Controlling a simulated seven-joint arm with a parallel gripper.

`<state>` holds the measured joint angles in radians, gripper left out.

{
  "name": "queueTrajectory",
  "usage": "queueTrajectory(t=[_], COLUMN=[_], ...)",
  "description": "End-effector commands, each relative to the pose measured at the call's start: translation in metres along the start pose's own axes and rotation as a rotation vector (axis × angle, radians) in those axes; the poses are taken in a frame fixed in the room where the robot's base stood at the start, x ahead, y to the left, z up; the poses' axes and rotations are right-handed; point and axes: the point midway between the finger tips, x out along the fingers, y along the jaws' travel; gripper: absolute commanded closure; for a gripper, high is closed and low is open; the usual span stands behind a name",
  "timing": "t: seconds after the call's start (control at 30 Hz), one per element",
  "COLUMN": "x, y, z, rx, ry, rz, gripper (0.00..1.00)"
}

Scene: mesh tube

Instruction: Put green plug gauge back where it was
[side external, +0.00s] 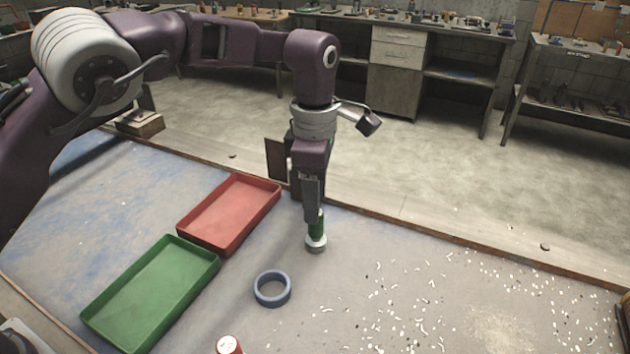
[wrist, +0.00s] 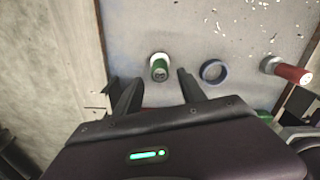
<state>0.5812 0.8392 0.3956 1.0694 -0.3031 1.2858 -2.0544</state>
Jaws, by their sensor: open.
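The green plug gauge (side external: 317,229) stands upright on the bench, with a pale metal base at its foot. My gripper (side external: 313,205) is right above and around its top in the side view, which partly hides the gauge. In the wrist view the green plug gauge (wrist: 159,66) shows beyond the fingertips, and my gripper (wrist: 158,80) has its two fingers spread apart. I cannot tell whether either finger touches the gauge.
A blue ring (side external: 272,288) lies nearby. A red tray (side external: 229,213) and a green tray (side external: 151,292) are to the left, both empty. A red-handled gauge (wrist: 288,70) shows in the wrist view. White chips (side external: 430,300) litter the right.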

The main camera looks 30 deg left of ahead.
Motion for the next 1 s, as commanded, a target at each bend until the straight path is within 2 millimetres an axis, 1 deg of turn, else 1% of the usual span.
queueTrajectory(t=[0.03,0.1,0.23,0.33,0.57,0.63,0.67,0.73,0.77,0.8,0.83,0.87,0.9,0.97,1.0], x=[-0.013,-0.029,-0.049,-0.055,-0.056,-0.063,-0.070,-0.098,-0.112,-0.131,-0.144,-0.155,-0.168,-0.180,-0.182], y=[0.002,0.001,0.001,0.000,0.000,0.001,0.001,0.000,-0.004,-0.012,-0.021,-0.032,-0.049,-0.081,-0.106], z=[0.001,0.000,0.001,0.000,0.000,-0.006,-0.013,-0.039,-0.054,-0.077,-0.095,-0.112,-0.135,-0.167,-0.188], rx=[0.001,0.001,0.001,0.001,0.001,0.018,0.039,0.131,0.191,0.286,0.368,0.455,0.578,0.780,0.924], ry=[-0.004,-0.002,-0.002,0.000,-0.001,-0.012,-0.023,-0.064,-0.085,-0.112,-0.127,-0.139,-0.144,-0.131,-0.104], rz=[0.006,0.004,0.002,0.000,0.000,0.003,0.007,0.027,0.042,0.068,0.094,0.122,0.167,0.241,0.293], gripper=[0.52,0.52,0.52,0.52,0.52,0.52,0.52,0.52,0.52,0.52,0.52,0.52,0.52,0.52,0.52])
